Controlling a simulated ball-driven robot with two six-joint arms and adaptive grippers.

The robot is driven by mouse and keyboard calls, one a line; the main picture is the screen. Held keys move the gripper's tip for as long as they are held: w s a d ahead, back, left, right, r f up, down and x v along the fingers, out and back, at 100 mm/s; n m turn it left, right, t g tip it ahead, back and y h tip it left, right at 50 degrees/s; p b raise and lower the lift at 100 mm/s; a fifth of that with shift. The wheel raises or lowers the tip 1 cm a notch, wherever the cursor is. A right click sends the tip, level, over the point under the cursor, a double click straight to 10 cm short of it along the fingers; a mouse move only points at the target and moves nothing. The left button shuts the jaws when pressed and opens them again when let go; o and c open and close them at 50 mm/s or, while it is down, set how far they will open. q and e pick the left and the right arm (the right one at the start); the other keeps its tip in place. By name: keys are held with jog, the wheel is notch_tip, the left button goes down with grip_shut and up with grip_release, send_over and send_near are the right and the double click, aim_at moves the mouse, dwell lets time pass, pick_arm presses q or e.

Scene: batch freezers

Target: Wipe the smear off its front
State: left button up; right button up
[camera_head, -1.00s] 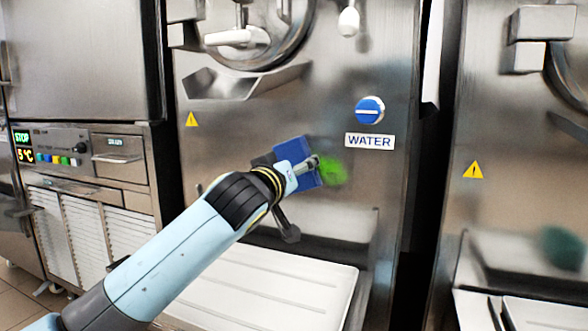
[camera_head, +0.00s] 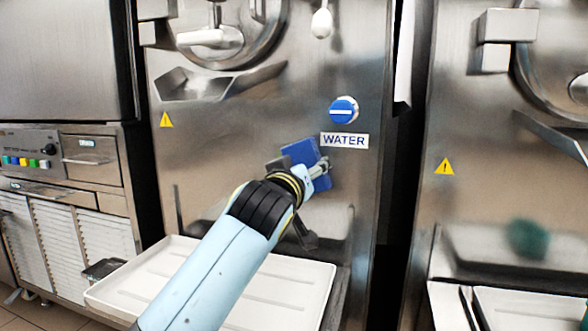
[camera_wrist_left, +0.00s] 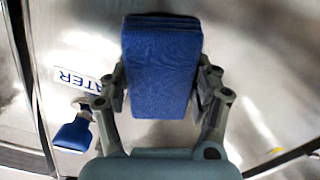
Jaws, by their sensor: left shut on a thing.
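My left gripper (camera_head: 318,169) is shut on a folded blue cloth (camera_head: 303,153). The cloth is at the steel front of the middle machine (camera_head: 240,130), just below the WATER label (camera_head: 345,140); whether it touches cannot be told for sure. In the left wrist view the cloth (camera_wrist_left: 160,65) sits between the two fingers of my gripper (camera_wrist_left: 163,92). No green smear shows on this front now; the cloth and gripper cover the spot where it was. My right gripper is not in view.
A blue round knob (camera_head: 343,110) is above the label. A white tray (camera_head: 290,290) lies below my arm. A spout chute (camera_head: 215,82) juts out at upper left. The right machine (camera_head: 480,130) has a dark green blurred patch (camera_head: 527,238) low on it.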

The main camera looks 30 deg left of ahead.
aim_at(324, 173)
pick_arm(q)
jog(key=shift+w+d, duration=0.25)
jog(key=shift+d, duration=0.7)
jog(key=shift+w+d, duration=0.25)
jog(key=shift+d, duration=0.65)
jog(key=shift+r, duration=0.1)
jog(key=s+a, duration=0.2)
jog(key=a, duration=0.8)
jog(key=shift+s+a, duration=0.2)
jog(key=shift+s, duration=0.15)
jog(key=p+v, duration=0.1)
jog(key=v, duration=0.5)
jog(key=shift+d, duration=0.1)
jog(key=v, duration=0.3)
